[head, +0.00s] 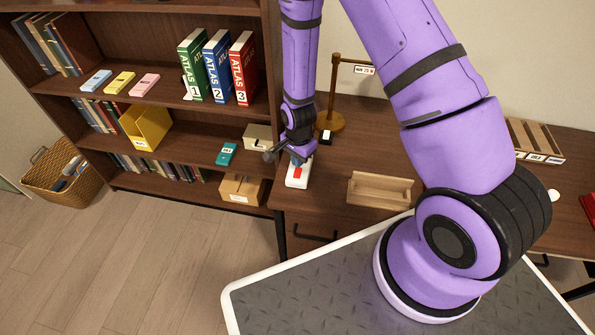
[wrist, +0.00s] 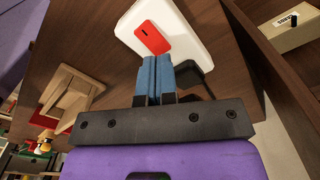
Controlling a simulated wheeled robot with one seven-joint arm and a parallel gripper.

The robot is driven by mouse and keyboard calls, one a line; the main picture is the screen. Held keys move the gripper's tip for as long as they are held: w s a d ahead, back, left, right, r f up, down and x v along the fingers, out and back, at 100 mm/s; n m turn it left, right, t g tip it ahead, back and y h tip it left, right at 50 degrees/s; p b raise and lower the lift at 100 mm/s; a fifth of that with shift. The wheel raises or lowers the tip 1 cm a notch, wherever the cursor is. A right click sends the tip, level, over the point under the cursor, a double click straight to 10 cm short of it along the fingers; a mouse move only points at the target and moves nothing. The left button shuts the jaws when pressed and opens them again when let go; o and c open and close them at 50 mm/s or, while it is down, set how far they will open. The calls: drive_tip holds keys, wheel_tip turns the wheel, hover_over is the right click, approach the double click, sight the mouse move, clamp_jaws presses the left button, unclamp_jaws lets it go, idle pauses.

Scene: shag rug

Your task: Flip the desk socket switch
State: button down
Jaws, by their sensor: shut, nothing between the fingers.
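The desk socket (head: 299,177) is a white block with a red rocker switch (head: 297,170), lying on the desk near its left end. In the wrist view the white socket (wrist: 185,25) fills the top middle, and its red switch (wrist: 152,38) looks tilted. My gripper (wrist: 157,60) is shut and empty, its blue fingertips together just beside the near edge of the red switch. I cannot tell whether they touch it. In the head view my gripper (head: 298,160) is over the far end of the socket and partly hides it.
A wooden tray (head: 380,190) sits on the desk to the right of the socket. A brass post (head: 331,118) stands behind it. A bookshelf (head: 150,185) with books and boxes stands close on the left. Desk between socket and tray is clear.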

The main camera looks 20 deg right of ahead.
drive_tip(key=shift+f, duration=1.2)
idle(1.2)
drive_tip(key=shift+r, duration=3.5)
drive_tip(key=shift+r, duration=0.1)
wheel_tip(320, 180, up, 14)
drive_tip(key=d+n+t, duration=0.1)
drive_tip(key=n, duration=0.2)
wheel_tip(320, 180, up, 13)
drive_tip(key=n+t, duration=0.2)
drive_tip(key=n, duration=0.1)
hover_over(300, 168)
drive_tip(key=s+d, duration=0.2)
drive_tip(key=s, duration=0.1)
drive_tip(key=s+d+r+n+t, duration=0.1)
drive_tip(key=s+d+r+n, duration=0.1)
drive_tip(key=s+r, duration=0.6)
drive_tip(key=s+d+r+n+t, duration=0.1)
drive_tip(key=s+r+n, duration=0.3)
drive_tip(key=s+r, duration=0.4)
drive_tip(key=shift+s+d+r+n, duration=0.4)
drive_tip(key=shift+s+d, duration=0.25)
drive_tip(key=shift+s, duration=1.45)
